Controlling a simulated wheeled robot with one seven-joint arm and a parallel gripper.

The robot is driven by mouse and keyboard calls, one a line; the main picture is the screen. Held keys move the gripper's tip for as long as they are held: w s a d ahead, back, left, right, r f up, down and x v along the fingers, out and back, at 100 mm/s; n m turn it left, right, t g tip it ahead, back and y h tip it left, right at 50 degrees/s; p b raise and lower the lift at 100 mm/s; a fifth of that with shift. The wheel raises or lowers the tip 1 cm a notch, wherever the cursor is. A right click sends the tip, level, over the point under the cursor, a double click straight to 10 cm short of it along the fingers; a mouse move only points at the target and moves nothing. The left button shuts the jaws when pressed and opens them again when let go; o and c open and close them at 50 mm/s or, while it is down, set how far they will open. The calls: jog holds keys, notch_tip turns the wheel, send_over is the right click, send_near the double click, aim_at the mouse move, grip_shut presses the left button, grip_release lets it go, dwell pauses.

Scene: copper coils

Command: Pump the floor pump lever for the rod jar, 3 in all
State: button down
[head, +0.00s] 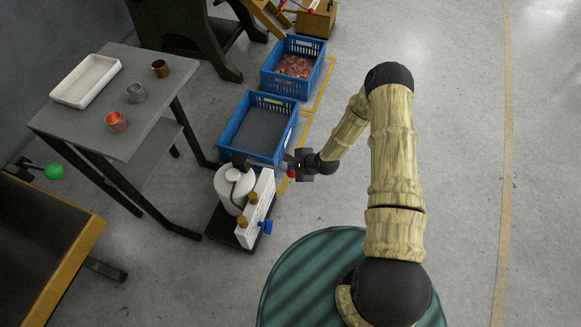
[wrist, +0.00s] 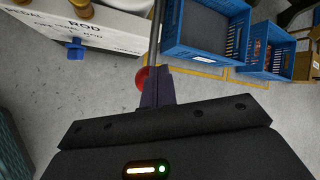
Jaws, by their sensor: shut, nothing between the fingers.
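The floor pump (head: 236,188) is a white tank with a white box in front, on a dark base. In the wrist view its box (wrist: 110,22) carries the word ROD, brass caps and a blue tap (wrist: 75,48). The pump lever (head: 262,164) is a thin dark bar reaching right, ending in a red knob (head: 291,173). In the wrist view the knob (wrist: 142,78) sits left of my fingers, partly hidden by them. My gripper (head: 296,163) is shut and empty, right at the lever's knob end. I cannot tell whether it touches.
A blue crate (head: 283,142) with a dark bottom stands just behind the lever; another (head: 320,58) holds copper pieces. A grey table (head: 140,138) at left bears a white tray (head: 86,80) and several small metal cups. A dark bench (head: 45,245) is at lower left. Floor on the right is clear.

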jog(key=shift+s+d+f+b, duration=0.1)
jog(key=shift+d+f+b, duration=0.1)
jog(key=shift+f+b, duration=0.75)
jog(key=shift+s+d+f+b, duration=0.15)
jog(key=shift+f+b, duration=0.35)
jog(key=shift+f, duration=0.85)
dwell(2.5)
jog(key=shift+r, duration=0.1)
dwell(0.5)
jog(key=shift+w+a+r+p, duration=0.1)
jog(key=shift+a+r+p, duration=0.05)
jog(key=shift+r+p, duration=0.55)
jog(key=shift+w+a+r+p, duration=0.1)
jog(key=shift+r+p, duration=0.4)
jog(key=shift+r, duration=0.3)
jog(key=shift+w+a+r+p, duration=0.1)
jog(key=shift+a+r+p, duration=0.05)
jog(key=shift+r+p, duration=0.75)
jog(key=shift+a+r+p, duration=0.1)
jog(key=shift+r+p, duration=0.6)
jog(key=shift+r, duration=0.4)
jog(key=shift+r, duration=0.1)
jog(key=shift+w+a+r+p, duration=0.1)
jog(key=shift+a+r+p, duration=0.1)
jog(key=shift+r+p, duration=0.9)
jog(key=shift+w+a+r+p, duration=0.15)
jog(key=shift+r+p, duration=0.65)
jog(key=shift+r, duration=0.45)
jog(key=shift+s, duration=0.1)
